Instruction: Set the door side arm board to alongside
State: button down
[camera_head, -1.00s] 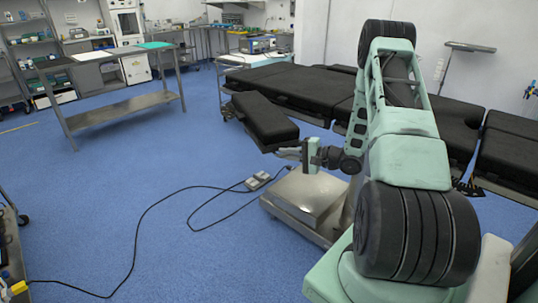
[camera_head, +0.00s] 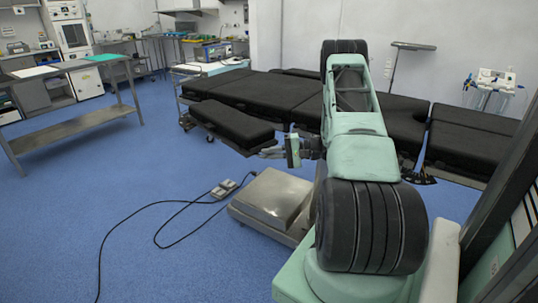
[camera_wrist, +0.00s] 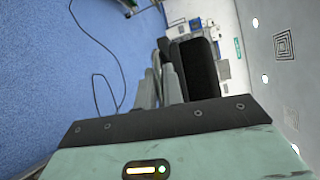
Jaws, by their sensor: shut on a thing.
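The door side arm board (camera_head: 232,122) is a long black padded board in front of the operating table (camera_head: 290,92). Its far-left end is close to the table's side. Its near-right end stands a little out from the table, with a narrow gap between. My gripper (camera_head: 268,152) is shut on the arm board at its near-right end. In the wrist view the arm board (camera_wrist: 205,66) runs away just right of my gripper's fingers (camera_wrist: 160,82). The exact contact at the fingertips is hidden there.
A steel table base (camera_head: 272,198) stands on the floor below my gripper. A foot pedal (camera_head: 223,188) with a black cable lies left of it. A steel side table (camera_head: 80,125) is at the left.

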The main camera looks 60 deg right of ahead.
jog(key=c, duration=1.5)
grip_release()
jog(key=shift+c, duration=0.2)
jog(key=b+v, duration=0.1)
jog(key=v, duration=1.6)
jog(key=shift+s+b, duration=0.2)
jog(key=shift+b, duration=0.2)
jog(key=shift+d+f, duration=0.1)
jog(key=shift+d, duration=0.05)
